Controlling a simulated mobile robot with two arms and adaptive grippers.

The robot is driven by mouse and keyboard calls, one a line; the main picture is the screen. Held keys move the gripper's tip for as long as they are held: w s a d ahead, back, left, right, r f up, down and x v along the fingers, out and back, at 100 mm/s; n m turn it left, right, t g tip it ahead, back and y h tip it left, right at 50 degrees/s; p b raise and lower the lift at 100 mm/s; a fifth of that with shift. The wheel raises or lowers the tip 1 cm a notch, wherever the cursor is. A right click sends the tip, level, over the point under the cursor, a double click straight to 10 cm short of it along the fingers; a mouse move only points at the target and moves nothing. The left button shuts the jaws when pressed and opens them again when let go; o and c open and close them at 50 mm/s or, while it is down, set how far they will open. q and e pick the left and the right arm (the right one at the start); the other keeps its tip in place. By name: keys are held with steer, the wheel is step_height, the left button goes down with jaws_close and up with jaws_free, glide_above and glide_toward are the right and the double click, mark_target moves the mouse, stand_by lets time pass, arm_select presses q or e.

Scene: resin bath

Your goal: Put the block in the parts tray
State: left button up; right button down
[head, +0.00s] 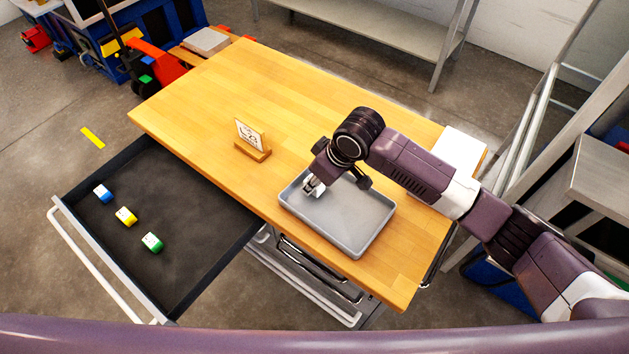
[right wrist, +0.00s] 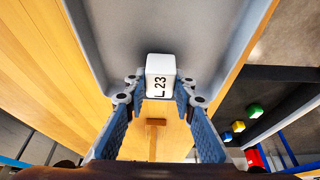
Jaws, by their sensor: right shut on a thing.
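A white block (right wrist: 160,66) with black characters that look like "L 23" sits between the fingers of my right gripper (right wrist: 159,90) in the right wrist view. In the head view the right gripper (head: 318,186) points down over the left part of the grey parts tray (head: 363,244), and the block is a small pale shape partly hidden by the fingers. The tray lies on the wooden table, and its grey wall (right wrist: 98,40) shows in the wrist view. Whether the block touches the tray floor I cannot tell. My left gripper is not in view.
An open dark drawer (head: 185,262) at the left holds a blue-and-white block (head: 103,193), a yellow-and-white block (head: 126,216) and a green-and-white block (head: 152,242). A small sign (head: 250,136) stands on the table (head: 240,85) left of the tray. The far table top is clear.

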steer(key=shift+f, duration=0.35)
steer(key=shift+f, duration=0.1)
steer(key=c, duration=1.6)
jaws_free()
steer(key=b+v, duration=0.1)
steer(key=v, duration=1.1)
